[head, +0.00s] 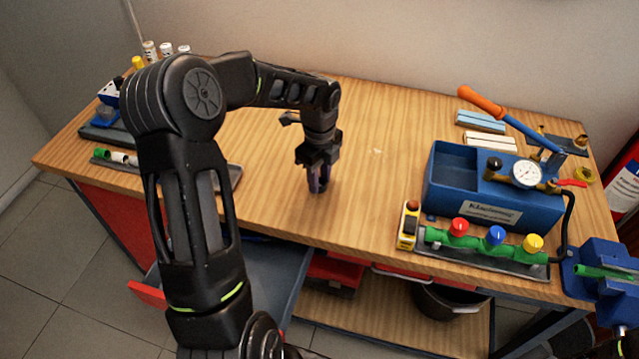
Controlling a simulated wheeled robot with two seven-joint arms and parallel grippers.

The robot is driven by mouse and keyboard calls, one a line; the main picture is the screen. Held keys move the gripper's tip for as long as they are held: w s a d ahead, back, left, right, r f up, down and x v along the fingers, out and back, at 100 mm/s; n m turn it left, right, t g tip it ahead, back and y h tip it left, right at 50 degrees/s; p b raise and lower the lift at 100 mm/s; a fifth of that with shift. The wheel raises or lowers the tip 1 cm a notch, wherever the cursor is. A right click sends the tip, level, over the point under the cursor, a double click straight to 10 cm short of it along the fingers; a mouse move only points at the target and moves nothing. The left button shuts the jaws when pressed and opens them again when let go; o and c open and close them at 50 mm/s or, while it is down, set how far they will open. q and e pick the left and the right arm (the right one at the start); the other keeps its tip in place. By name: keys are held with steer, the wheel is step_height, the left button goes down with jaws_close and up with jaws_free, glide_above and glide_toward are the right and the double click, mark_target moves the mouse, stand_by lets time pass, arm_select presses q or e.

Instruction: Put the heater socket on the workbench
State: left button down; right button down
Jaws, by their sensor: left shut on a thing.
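My left gripper (318,186) points down over the middle of the wooden workbench (370,150), close to its front edge. Its fingers are shut on a small dark thing, most likely the heater socket, which is mostly hidden between them. I cannot tell whether the held thing touches the bench top. My right gripper is not in view.
A blue pressure-test pump (490,195) with an orange handle stands on the right. A blue vise (600,265) is at the right edge. An open drawer (275,265) juts out below. The bench middle is clear.

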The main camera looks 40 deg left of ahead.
mark_target(320, 182)
arm_select(q)
steer(key=shift+f, duration=0.15)
steer(key=c, duration=1.1)
jaws_free()
steer(key=shift+o, duration=0.2)
step_height(320, 182, up, 7)
steer(key=p, duration=0.6)
steer(key=shift+r+b, duration=0.4)
steer(key=shift+r, duration=2.25)
